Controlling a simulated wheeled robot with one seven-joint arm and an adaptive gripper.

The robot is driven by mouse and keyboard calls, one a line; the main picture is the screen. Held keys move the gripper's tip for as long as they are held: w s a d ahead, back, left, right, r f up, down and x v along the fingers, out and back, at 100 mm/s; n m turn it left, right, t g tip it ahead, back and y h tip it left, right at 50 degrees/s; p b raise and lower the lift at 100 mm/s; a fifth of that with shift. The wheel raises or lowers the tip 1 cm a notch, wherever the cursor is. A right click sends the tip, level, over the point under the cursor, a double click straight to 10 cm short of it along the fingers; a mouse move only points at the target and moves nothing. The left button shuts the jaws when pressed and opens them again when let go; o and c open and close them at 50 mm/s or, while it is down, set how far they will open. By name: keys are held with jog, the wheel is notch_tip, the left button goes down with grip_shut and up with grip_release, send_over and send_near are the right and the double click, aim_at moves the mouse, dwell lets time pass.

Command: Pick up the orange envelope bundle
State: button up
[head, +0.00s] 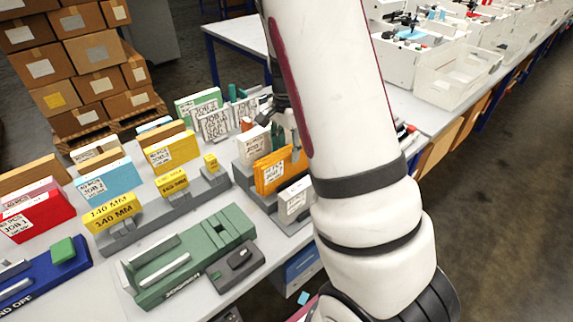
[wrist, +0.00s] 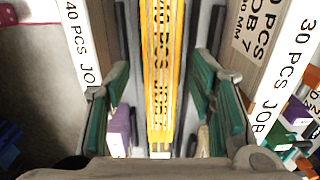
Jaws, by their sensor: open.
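The orange envelope bundle (head: 271,172) stands upright in a grey rack (head: 245,180) on the table, between a white bundle behind it and another in front. In the wrist view the orange bundle (wrist: 162,70) runs down the middle, between the two green-padded fingers of my gripper (wrist: 162,100). My gripper is open, with a gap visible on each side of the bundle. In the head view my gripper (head: 290,130) is above the rack, partly hidden by my arm.
White bundles (head: 295,197) (wrist: 82,40) stand close on either side. Yellow bundles (head: 170,148), a blue one (head: 108,180) and a red one (head: 38,212) stand to the left. A green fixture (head: 190,260) lies in front. White bins (head: 455,78) stand at the back right.

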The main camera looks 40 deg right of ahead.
aim_at(287, 164)
jog(key=shift+w+d+f, duration=0.1)
jog(key=shift+f, duration=1.5)
jog(key=shift+d+f, duration=0.1)
jog(key=shift+f, duration=1.45)
grip_shut()
